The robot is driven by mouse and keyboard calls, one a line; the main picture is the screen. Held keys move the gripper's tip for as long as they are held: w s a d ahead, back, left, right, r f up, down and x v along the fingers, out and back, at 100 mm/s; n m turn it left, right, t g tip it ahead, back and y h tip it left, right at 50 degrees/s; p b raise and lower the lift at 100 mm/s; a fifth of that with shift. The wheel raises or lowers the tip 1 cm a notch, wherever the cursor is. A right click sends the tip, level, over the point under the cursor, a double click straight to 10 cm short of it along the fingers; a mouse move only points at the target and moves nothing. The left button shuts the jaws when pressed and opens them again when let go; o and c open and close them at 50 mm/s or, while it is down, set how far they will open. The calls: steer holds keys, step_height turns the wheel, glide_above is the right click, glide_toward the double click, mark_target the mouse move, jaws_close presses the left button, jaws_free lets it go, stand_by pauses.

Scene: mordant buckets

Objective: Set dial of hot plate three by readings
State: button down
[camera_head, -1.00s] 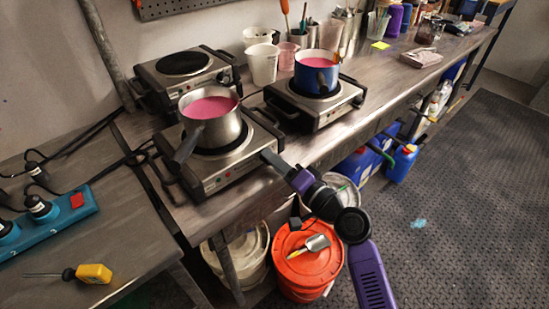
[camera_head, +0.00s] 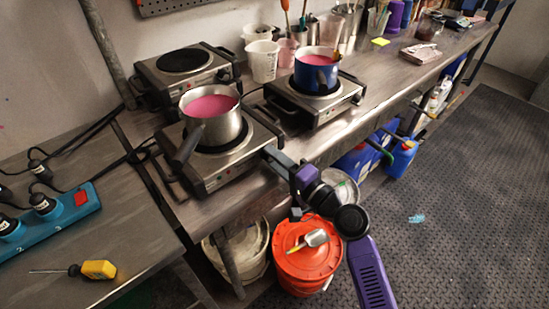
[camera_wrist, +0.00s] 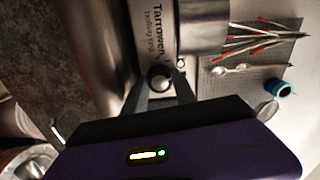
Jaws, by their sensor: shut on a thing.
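The front-left hot plate (camera_head: 232,168) carries a steel pot (camera_head: 212,128) of pink liquid. My gripper (camera_head: 268,153) is at the right end of its front panel. In the wrist view, a round black dial (camera_wrist: 159,76) sits between the fingertips of my gripper (camera_wrist: 159,88), which is shut on it. Printed lettering shows on the panel beside the dial. The dial is hidden by the fingers in the head view, and its setting cannot be read. A second hot plate (camera_head: 322,105) bears a blue pot (camera_head: 316,74). A third hot plate (camera_head: 150,82), at back left, is empty.
White cups (camera_head: 262,62) stand behind the hot plates. Below are an orange-lidded bucket (camera_head: 308,258) and blue canisters (camera_head: 402,158). The floor at right is open.

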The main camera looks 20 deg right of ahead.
steer(key=shift+f, duration=0.1)
steer(key=c, duration=1)
jaws_free()
